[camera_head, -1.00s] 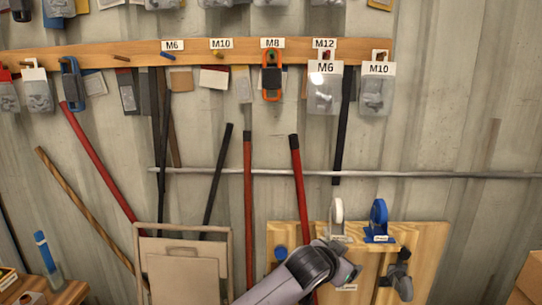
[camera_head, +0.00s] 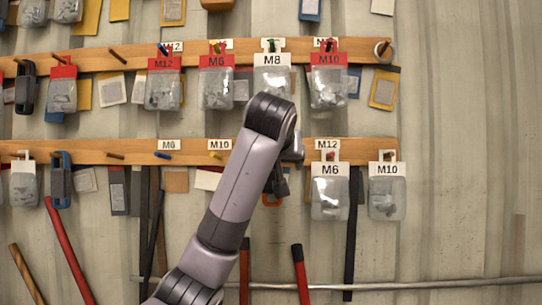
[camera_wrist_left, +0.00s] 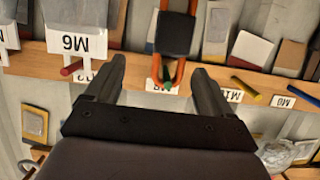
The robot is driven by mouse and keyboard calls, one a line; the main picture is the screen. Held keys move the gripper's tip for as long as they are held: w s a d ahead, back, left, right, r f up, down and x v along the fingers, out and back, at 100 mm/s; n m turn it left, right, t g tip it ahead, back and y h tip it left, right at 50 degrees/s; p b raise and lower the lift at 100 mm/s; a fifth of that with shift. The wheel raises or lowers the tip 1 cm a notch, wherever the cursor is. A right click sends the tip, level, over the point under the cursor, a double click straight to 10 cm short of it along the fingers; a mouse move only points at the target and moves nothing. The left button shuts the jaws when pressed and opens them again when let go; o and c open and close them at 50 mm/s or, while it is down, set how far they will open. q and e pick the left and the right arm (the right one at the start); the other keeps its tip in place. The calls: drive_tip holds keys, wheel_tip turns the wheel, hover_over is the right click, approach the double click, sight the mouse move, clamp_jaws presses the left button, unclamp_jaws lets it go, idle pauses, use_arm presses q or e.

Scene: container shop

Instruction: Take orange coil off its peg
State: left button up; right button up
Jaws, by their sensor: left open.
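The orange coil, a loop with a black band, hangs on a green peg (camera_wrist_left: 167,76) on the lower wooden rail. In the left wrist view, which is upside down, the coil (camera_wrist_left: 180,72) lies between the two fingers of my left gripper (camera_wrist_left: 161,74). The fingers are open, one on each side, with a gap to the coil. In the head view my left gripper (camera_head: 281,180) is in front of the coil, and only a bit of its orange bottom (camera_head: 266,203) shows. My right gripper is in neither view.
A bag marked M6 (camera_head: 330,195) hangs close to the right, with a bag marked M10 (camera_head: 387,195) beyond it. An upper rail (camera_head: 95,57) with several bags runs above my wrist. Bare yellow (camera_head: 217,155) and blue pegs are to the left.

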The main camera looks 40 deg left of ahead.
sight(272, 178)
use_arm(q)
drive_tip(key=shift+n, duration=0.3)
drive_tip(key=w+a, duration=0.1)
drive_tip(key=a, duration=0.1)
drive_tip(key=w+a+p, duration=0.1)
drive_tip(key=w+a, duration=0.1)
drive_tip(key=shift+w+a+f+p, duration=0.15)
drive_tip(key=shift+a+p, duration=0.15)
drive_tip(key=shift+a, duration=0.05)
drive_tip(key=shift+w+a+f, duration=0.3)
drive_tip(key=shift+w+a, duration=0.1)
drive_tip(key=shift+w, duration=0.1)
drive_tip(key=c, duration=1.1)
drive_tip(key=shift+r+p, duration=0.4)
drive_tip(key=shift+p, duration=0.15)
drive_tip(key=shift+s+d+f, duration=0.1)
drive_tip(key=shift+s+d, duration=0.05)
